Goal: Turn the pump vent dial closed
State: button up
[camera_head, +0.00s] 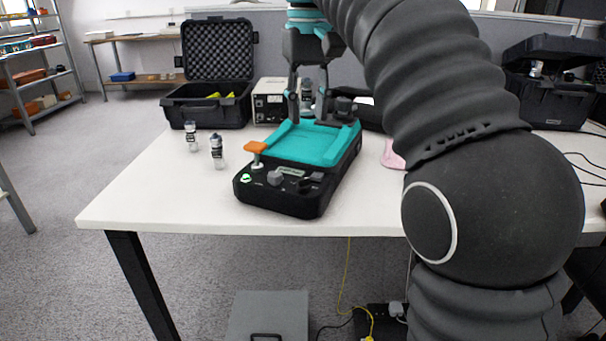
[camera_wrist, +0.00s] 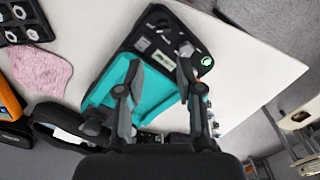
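The pump unit, a black box with a teal top (camera_head: 304,144), stands on the white table; it also shows in the wrist view (camera_wrist: 154,92). Its sloped front panel carries a grey knob (camera_head: 275,178), a dark knob (camera_head: 305,186), a small display (camera_head: 290,171), a green-lit button (camera_head: 245,178) and an orange lever (camera_head: 256,147). I cannot tell for sure which control is the vent dial or how it is set. My gripper (camera_head: 307,117) points down over the rear of the teal top, behind the panel. Its fingers are apart with nothing between them, as the wrist view (camera_wrist: 161,66) shows.
Two small bottles (camera_head: 217,151) (camera_head: 192,137) stand left of the pump. An open black case (camera_head: 207,112) and a beige instrument box (camera_head: 269,102) are behind it. A pink cloth (camera_wrist: 41,70) lies to its right in the head view. The table's front left is clear.

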aim_at(304, 184)
jog(key=f+b, duration=0.1)
jog(key=f, duration=0.3)
jog(key=f+b, duration=0.2)
jog(key=f, duration=0.3)
jog(key=a+f+b, duration=0.1)
jog(key=f+b, duration=0.1)
jog(key=f, duration=0.2)
jog(key=shift+w+f, duration=0.25)
grip_shut()
